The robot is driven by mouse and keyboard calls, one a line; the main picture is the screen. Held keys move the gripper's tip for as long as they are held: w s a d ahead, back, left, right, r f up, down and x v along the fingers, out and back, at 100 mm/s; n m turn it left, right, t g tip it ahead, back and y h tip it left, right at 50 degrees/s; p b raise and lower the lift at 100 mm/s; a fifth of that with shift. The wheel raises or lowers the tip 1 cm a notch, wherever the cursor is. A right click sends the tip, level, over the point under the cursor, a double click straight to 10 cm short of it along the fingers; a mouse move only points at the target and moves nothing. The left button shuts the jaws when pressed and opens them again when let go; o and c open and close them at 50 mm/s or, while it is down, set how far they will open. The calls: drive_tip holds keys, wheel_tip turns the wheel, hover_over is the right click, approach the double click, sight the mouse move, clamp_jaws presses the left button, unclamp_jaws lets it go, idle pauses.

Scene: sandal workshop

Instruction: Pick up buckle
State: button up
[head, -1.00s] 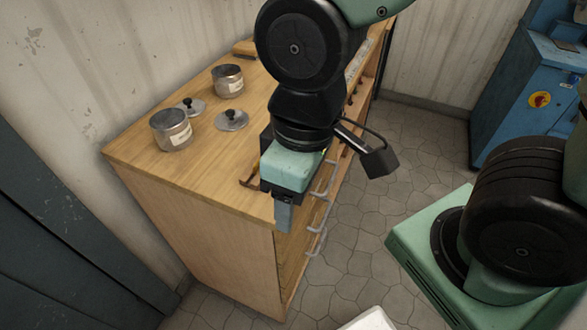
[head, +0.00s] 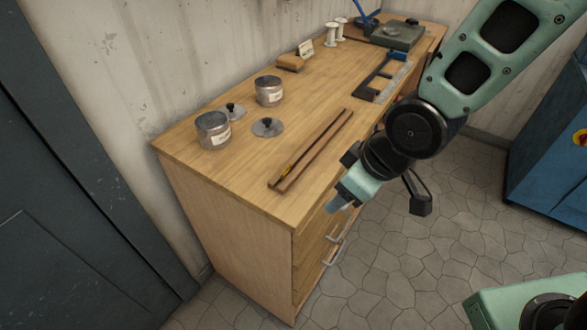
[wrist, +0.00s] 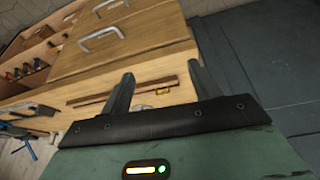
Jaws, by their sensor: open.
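My gripper (head: 337,204) hangs at the front edge of the wooden workbench (head: 225,178), tilted down and to the left. In the wrist view its two fingers (wrist: 159,78) are apart, and no held thing shows between them. Two open metal tins, one nearer (head: 212,131) and one farther (head: 268,91), stand on the bench top to the left of my gripper. What lies inside them cannot be seen.
Two round lids with black knobs (head: 267,127) (head: 232,112) lie by the tins. Long dark strips (head: 320,143) lie near the front edge. Drawer handles (head: 332,252) stick out in front.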

sight(288, 168)
drive_tip(key=w+a+f+t+y+b, duration=0.1)
drive_tip(key=w+t+y, duration=0.1)
drive_tip(key=y, duration=0.1)
drive_tip(key=w+a+f+t+y+b, duration=0.1)
drive_tip(key=w+f+t+y+b, duration=0.1)
drive_tip(key=w, duration=0.1)
drive_tip(key=w+a+f+n+t+y+b, duration=0.1)
drive_tip(key=w+a+f+y+b, duration=0.1)
drive_tip(key=w+y, duration=0.1)
drive_tip(key=shift+w+f+t+y, duration=0.1)
drive_tip(key=shift+f+t+y, duration=0.1)
drive_tip(key=shift+t+y, duration=0.15)
drive_tip(key=x, duration=0.2)
drive_tip(key=b+x, duration=0.1)
drive_tip(key=x, duration=0.1)
drive_tip(key=shift+r, duration=0.25)
drive_tip(key=shift+p+x, duration=0.8)
drive_tip(key=shift+x, duration=2)
drive_tip(key=shift+r, duration=0.1)
drive_tip(key=c, duration=1.1)
